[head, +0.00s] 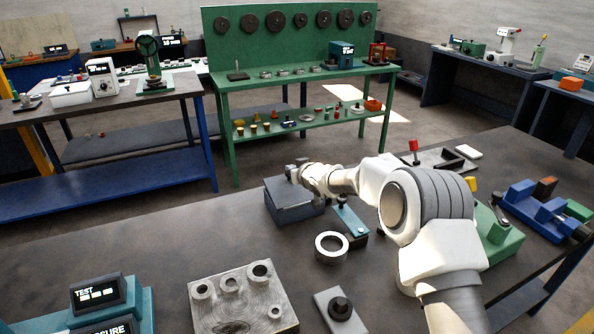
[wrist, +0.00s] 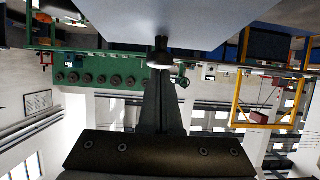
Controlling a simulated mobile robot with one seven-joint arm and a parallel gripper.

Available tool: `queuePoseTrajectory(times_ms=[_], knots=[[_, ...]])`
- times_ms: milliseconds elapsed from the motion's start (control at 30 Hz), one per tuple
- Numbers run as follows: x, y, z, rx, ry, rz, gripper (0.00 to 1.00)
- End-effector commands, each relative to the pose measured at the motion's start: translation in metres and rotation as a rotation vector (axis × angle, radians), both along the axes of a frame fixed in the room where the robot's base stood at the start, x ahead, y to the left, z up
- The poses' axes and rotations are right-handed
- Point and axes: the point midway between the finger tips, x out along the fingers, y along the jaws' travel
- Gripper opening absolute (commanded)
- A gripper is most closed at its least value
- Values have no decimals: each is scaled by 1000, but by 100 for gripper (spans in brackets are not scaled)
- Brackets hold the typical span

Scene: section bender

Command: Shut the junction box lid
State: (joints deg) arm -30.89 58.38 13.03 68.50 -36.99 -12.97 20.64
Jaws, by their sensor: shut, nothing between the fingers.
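The blue-grey junction box (head: 293,212) stands on the dark bench at the middle of the head view. Its flat lid (head: 287,191) lies over the top of the box; I cannot tell whether it is fully flush. My gripper (head: 293,170) is at the lid's far edge, partly hidden by my own wrist. In the wrist view, which is upside down, the shut fingers (wrist: 161,45) reach up to the edge of a pale grey surface (wrist: 175,18), probably the lid or box. Nothing shows between the fingers. Whether they touch it is unclear.
Right of the box are a teal plate with a black knob (head: 348,218) and a metal ring (head: 331,247). A machined block (head: 242,298) is in front. A green fixture (head: 500,240) and a blue vise (head: 540,208) stand at right. The bench left of the box is clear.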

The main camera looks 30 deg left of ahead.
Motion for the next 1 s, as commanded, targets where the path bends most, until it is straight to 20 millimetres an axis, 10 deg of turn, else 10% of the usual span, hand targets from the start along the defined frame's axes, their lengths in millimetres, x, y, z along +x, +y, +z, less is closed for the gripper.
queuePoseTrajectory(times_ms=[1000], knots=[[7, 9, -7, 1, -1, -1, 0]])
